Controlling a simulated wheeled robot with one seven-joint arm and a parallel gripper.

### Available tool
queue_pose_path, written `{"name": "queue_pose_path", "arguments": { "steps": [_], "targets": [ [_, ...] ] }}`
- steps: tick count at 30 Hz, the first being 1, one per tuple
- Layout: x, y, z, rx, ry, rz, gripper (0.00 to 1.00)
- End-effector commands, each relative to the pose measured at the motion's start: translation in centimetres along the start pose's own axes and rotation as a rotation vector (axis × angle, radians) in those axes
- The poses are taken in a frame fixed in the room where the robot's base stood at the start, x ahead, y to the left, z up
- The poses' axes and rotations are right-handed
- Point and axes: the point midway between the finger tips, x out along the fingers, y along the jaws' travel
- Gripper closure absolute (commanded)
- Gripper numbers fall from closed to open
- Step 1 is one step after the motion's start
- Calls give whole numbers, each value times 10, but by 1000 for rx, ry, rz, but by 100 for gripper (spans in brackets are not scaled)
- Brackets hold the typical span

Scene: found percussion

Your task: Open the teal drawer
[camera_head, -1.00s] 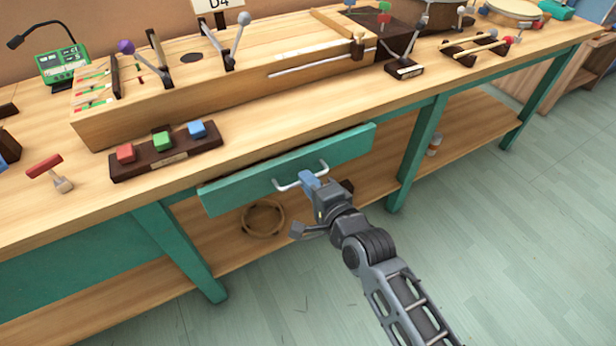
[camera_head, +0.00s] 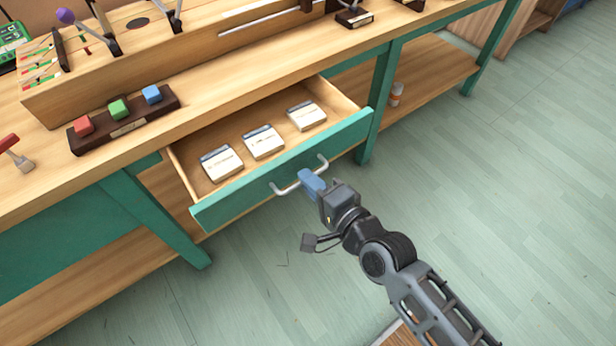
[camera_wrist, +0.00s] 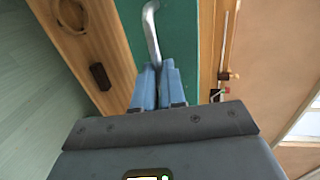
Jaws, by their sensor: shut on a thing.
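The teal drawer (camera_head: 240,192) is pulled out from under the workbench top in the head view, with its wooden inside in sight. Several white cards or blocks with dark edges lie in a row inside it, among them a middle one (camera_head: 263,142). Its silver handle (camera_head: 287,188) runs along the front, and it also shows in the wrist view (camera_wrist: 151,30). My gripper (camera_head: 311,182) has blue fingers closed on the handle, near its right part. The fingers (camera_wrist: 158,72) sit side by side around the handle's end in the wrist view, against the teal front.
The wooden workbench top (camera_head: 240,92) holds a dark block with red, green and blue buttons (camera_head: 122,118) and a long wooden box instrument. A teal leg (camera_head: 378,105) stands right of the drawer. A lower shelf (camera_head: 430,75) runs below. The floor in front is clear.

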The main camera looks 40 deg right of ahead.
Motion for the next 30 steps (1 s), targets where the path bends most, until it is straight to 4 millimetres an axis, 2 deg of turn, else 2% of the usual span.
{"name": "queue_pose_path", "arguments": {
  "steps": [7, 8, 15, 23, 26, 30],
  "targets": [
    [0, 1, 1, 0, -3, 3, 100],
    [0, 1, 1, 0, -3, 3, 88],
    [0, 1, 1, 0, -2, 2, 65],
    [-1, 0, 0, 0, -1, 1, 65],
    [-9, 1, 1, 0, -2, 3, 65],
    [-30, 2, 1, -1, -2, 4, 65]
  ]
}}
